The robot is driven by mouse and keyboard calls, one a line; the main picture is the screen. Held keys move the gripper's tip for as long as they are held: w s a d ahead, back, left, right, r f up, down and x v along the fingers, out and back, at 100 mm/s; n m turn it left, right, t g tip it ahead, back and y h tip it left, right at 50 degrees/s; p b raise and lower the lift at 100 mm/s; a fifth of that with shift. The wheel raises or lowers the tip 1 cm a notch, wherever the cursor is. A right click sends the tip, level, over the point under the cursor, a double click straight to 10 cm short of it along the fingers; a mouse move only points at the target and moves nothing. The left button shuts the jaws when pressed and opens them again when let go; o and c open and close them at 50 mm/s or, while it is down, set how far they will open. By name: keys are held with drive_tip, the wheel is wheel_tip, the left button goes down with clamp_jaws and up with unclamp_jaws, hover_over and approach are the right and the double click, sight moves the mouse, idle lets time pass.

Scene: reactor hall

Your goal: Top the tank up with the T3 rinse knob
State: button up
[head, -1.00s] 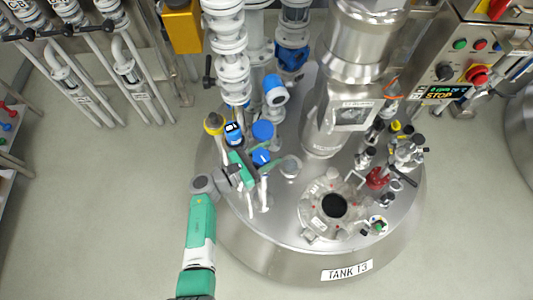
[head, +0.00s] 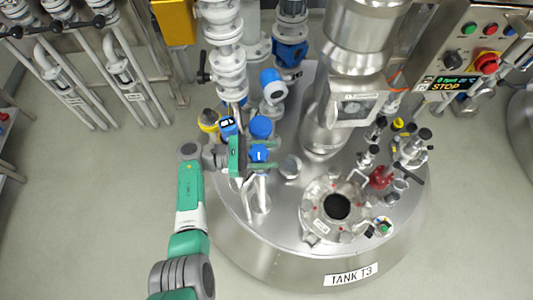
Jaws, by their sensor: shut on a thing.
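The tank (head: 262,245), labelled TANK T3, is a large steel vessel with fittings on its lid. A blue knob (head: 259,154) sits on a fitting at the lid's left side. My gripper (head: 262,154) reaches it from the left, with one finger on the far side and one on the near side. It is shut on the knob. The fingers and green gripper body partly hide the fitting below. The knob's label and pointer are too small to read. An open round port (head: 337,206) shows dark inside, so the liquid level cannot be seen.
Another blue cap (head: 261,127) and a yellow-collared gauge (head: 209,121) stand close to my gripper. White ribbed piping (head: 222,50) rises just behind. A red valve (head: 381,178) is at the lid's right. The floor at left is clear.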

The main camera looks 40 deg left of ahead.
idle(0.3)
drive_tip(key=o, duration=1)
drive_tip(key=shift+c, duration=0.2)
drive_tip(key=v, duration=0.8)
drive_tip(key=shift+w, duration=0.1)
